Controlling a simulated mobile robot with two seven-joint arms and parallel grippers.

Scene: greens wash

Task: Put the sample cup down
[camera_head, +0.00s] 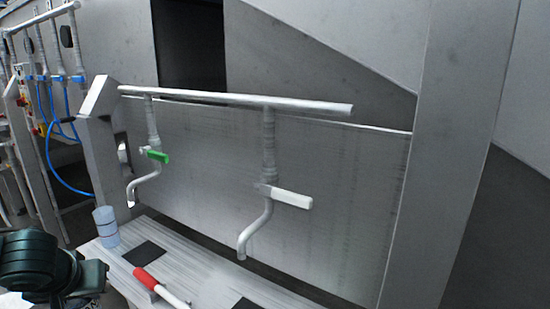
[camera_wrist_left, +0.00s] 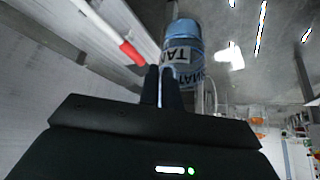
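The sample cup (camera_head: 106,227) is a clear, bluish cup near the left end of the pale slatted board. In the left wrist view the cup (camera_wrist_left: 184,45) lies just beyond my left fingertips, with a printed label on its side. My left gripper (camera_wrist_left: 161,88) has its fingers close together, with a thin pale strip between them that looks like part of the cup. In the head view my dark left wrist is at the lower left, below the cup. Whether the cup's base touches the board cannot be told. My right gripper is not in view.
The slatted board (camera_head: 205,266) carries a dark square pad (camera_head: 144,254), another dark pad (camera_head: 246,304) and a red-handled tool (camera_head: 146,279). Above it, a pipe holds a green-handled tap (camera_head: 157,156) and a white-handled tap (camera_head: 291,198). Blue hoses (camera_head: 52,165) hang at left.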

